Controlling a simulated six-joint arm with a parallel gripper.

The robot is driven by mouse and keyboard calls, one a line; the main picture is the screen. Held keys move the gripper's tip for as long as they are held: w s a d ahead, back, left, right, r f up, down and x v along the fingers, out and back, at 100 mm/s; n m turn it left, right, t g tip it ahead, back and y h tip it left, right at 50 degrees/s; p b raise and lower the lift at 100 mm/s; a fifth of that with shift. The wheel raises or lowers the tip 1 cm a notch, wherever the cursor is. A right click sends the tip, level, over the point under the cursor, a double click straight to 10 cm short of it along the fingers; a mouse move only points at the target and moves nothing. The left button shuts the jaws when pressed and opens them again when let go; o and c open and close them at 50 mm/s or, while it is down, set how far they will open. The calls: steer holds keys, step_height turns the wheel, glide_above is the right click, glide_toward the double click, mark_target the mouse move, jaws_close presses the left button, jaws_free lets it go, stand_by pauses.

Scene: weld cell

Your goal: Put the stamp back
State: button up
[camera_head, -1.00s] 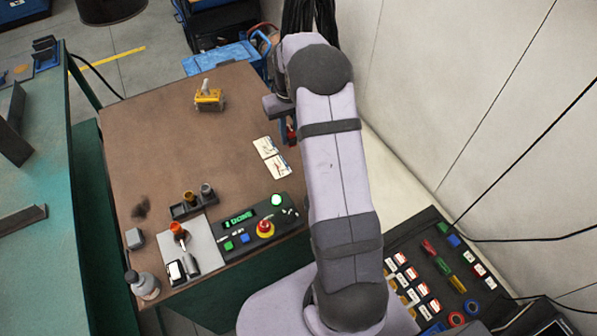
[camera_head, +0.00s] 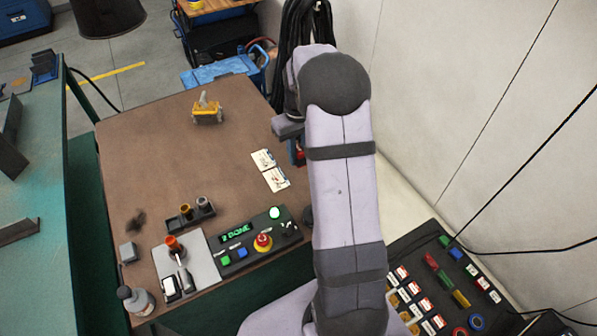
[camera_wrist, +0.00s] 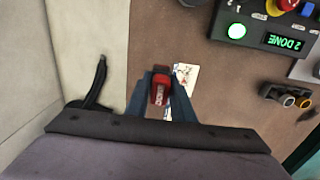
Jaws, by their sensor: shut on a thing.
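My gripper (camera_wrist: 160,76) has blue fingers shut on a red block (camera_wrist: 158,92) with a pale lettered label. It is held over the brown table's right edge; in the head view the arm mostly hides the gripper (camera_head: 297,150). A small dark rack (camera_head: 191,214) holds a brass-topped and a grey-topped cylinder; it also shows in the wrist view (camera_wrist: 285,97). I cannot tell which of these is the stamp.
A control box (camera_head: 250,240) reads "2 DONE" and has a lit green lamp and a red knob. The table's middle is clear.

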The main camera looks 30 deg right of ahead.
mark_target(299, 148)
steer(key=shift+f+p, duration=0.7)
steer(key=shift+f, duration=3.05)
steer(key=shift+f, duration=0.2)
steer(key=o, duration=0.8)
steer(key=shift+o, duration=0.2)
step_height(299, 148, up, 12)
steer(key=b, duration=0.2)
steer(key=shift+r+b, duration=0.2)
steer(key=shift+b, duration=0.1)
steer(key=s+a+f, duration=0.1)
steer(key=s+a, duration=0.7)
steer(key=s, duration=0.2)
steer(key=s+a+f, duration=0.1)
steer(key=s+a, duration=0.7)
steer(key=s, duration=0.3)
steer(key=shift+s+f, duration=0.25)
